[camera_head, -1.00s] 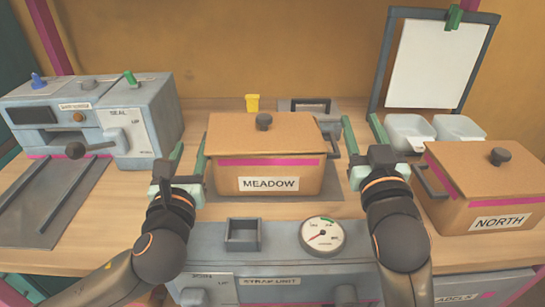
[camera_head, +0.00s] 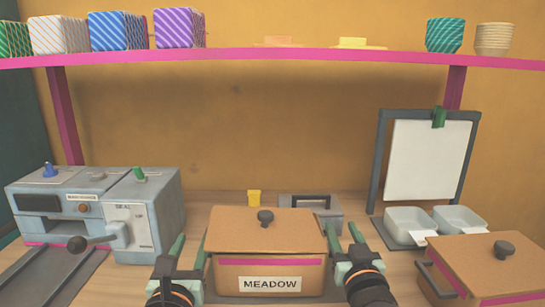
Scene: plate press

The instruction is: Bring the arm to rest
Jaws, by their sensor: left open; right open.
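My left gripper (camera_head: 183,254) is at the lower left of the MEADOW box (camera_head: 233,265), open, its green fingers pointing away along the box's left side. My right gripper (camera_head: 344,241) is open at the box's right side. I cannot tell whether either touches the box. The MEADOW box is brown with a pink band and a knobbed lid and sits upright on the workbench (camera_head: 200,215). Nothing shows between the fingers of either gripper. Most of both arms is below the picture.
A grey sealing machine (camera_head: 150,215) with a lever stands left. Behind the box is a grey handled block (camera_head: 322,208) and a yellow piece (camera_head: 254,198). Right are white trays (camera_head: 408,224), a framed board (camera_head: 432,160) and another brown box (camera_head: 480,262). A pink shelf (camera_head: 300,56) spans above.

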